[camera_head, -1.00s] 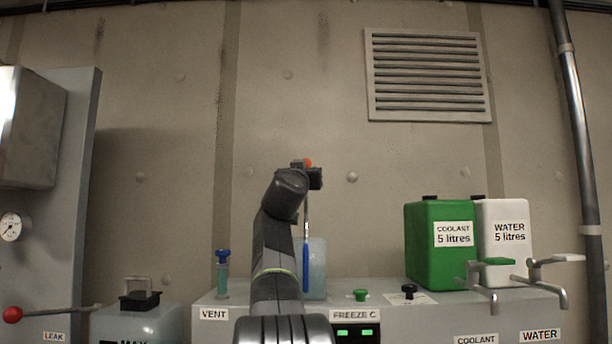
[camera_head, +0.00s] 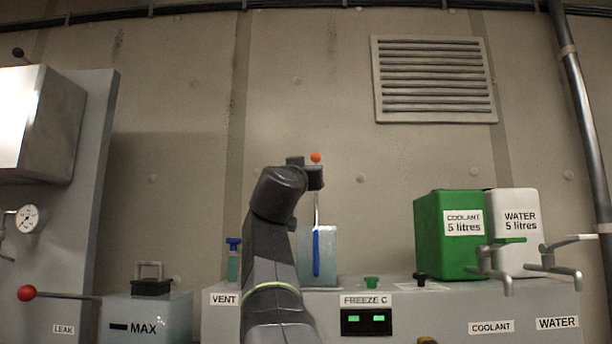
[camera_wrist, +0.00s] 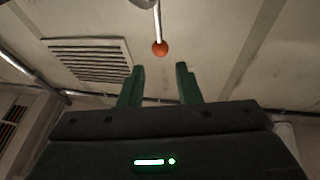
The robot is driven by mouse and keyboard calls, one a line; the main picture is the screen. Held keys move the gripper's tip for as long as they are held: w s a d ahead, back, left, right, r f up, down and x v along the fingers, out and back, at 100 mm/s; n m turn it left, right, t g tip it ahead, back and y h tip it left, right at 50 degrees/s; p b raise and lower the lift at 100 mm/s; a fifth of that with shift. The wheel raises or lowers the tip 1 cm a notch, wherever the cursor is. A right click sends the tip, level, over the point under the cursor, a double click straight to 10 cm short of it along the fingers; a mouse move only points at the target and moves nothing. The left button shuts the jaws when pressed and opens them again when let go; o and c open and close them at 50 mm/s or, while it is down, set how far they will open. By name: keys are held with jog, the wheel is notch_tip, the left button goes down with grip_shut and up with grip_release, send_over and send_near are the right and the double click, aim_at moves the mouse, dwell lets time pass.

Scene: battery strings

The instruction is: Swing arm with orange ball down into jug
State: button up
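The orange ball (camera_head: 316,157) sits at the top end of a thin pale upright rod (camera_head: 317,208), with a blue part (camera_head: 316,252) lower down. A pale blue translucent jug (camera_head: 329,244) stands on the grey cabinet behind, partly hidden by my arm. My gripper (camera_head: 315,178) is close to the ball, just below it in the head view. In the wrist view, my gripper (camera_wrist: 158,72) has its two green fingers apart with nothing between them. The orange ball (camera_wrist: 160,48) on its rod shows just beyond the fingertips, slightly toward the left finger. No contact is visible.
A green coolant can (camera_head: 438,245) and white water can (camera_head: 514,205) stand at right, near two taps (camera_head: 495,262). A blue-capped vent tube (camera_head: 233,262) is left of my arm. A red-knobbed lever (camera_head: 26,293) sticks out at far left.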

jog(key=shift+w+r, duration=0.1)
jog(key=shift+w, duration=0.05)
jog(key=c, duration=0.6)
jog(key=shift+w+a+r+p, duration=0.15)
jog(key=shift+w+p, duration=0.1)
jog(key=shift+p, duration=0.5)
grip_shut()
jog(key=w+a+r+n+g+h+p, duration=0.1)
jog(key=w+a+n+g+h+p, duration=0.5)
jog(key=p, duration=2.4)
jog(key=w+n+g+h, duration=0.1)
jog(key=w+n, duration=0.1)
jog(key=n, duration=0.3)
jog(key=shift+w+a+r+n+h, duration=0.15)
jog(key=shift+r+n+h, duration=0.15)
jog(key=shift+r+n, duration=0.1)
